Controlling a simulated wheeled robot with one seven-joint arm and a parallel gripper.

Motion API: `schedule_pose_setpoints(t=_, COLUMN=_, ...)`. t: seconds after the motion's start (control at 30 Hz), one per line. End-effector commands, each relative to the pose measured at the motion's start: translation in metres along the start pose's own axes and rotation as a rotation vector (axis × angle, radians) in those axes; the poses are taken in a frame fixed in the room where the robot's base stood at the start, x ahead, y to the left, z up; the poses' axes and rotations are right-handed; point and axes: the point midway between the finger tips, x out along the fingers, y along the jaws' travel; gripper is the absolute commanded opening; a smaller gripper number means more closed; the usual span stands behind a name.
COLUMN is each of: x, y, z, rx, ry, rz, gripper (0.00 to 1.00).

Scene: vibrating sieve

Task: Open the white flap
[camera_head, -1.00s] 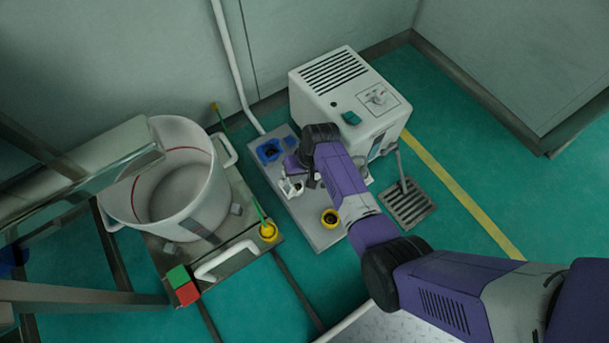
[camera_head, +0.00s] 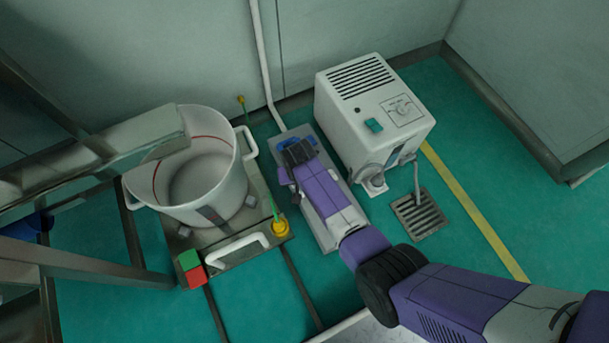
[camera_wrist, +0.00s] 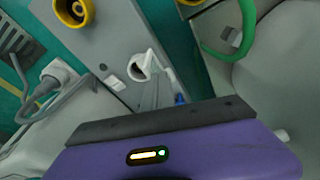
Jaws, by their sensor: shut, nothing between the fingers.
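In the wrist view a small white fitting (camera_wrist: 142,66) with a round, dark opening stands on the grey base plate (camera_wrist: 104,38). In the head view my purple arm hides this spot.
A white machine (camera_head: 368,110) with a vent and dial stands right of my arm, near a floor drain (camera_head: 419,214). A large white pot (camera_head: 190,178) stands left on a metal frame. A yellow-ringed socket (camera_wrist: 74,10) is on the plate. A white pipe (camera_head: 263,60) runs up the wall.

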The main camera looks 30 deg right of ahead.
Motion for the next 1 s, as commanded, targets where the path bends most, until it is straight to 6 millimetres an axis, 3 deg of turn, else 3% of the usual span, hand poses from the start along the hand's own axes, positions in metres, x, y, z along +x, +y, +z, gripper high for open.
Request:
schedule_pose_setpoints(t=0.3, x=0.004, y=-0.021, z=0.007, rx=-0.013, ry=0.027, rz=0.077, gripper=0.0)
schedule_pose_setpoints(t=0.7, x=0.004, y=-0.02, z=0.007, rx=-0.013, ry=0.025, rz=0.075, gripper=0.0)
schedule_pose_setpoints(t=1.0, x=0.008, y=-0.007, z=0.004, rx=-0.01, ry=0.026, rz=0.076, gripper=0.0)
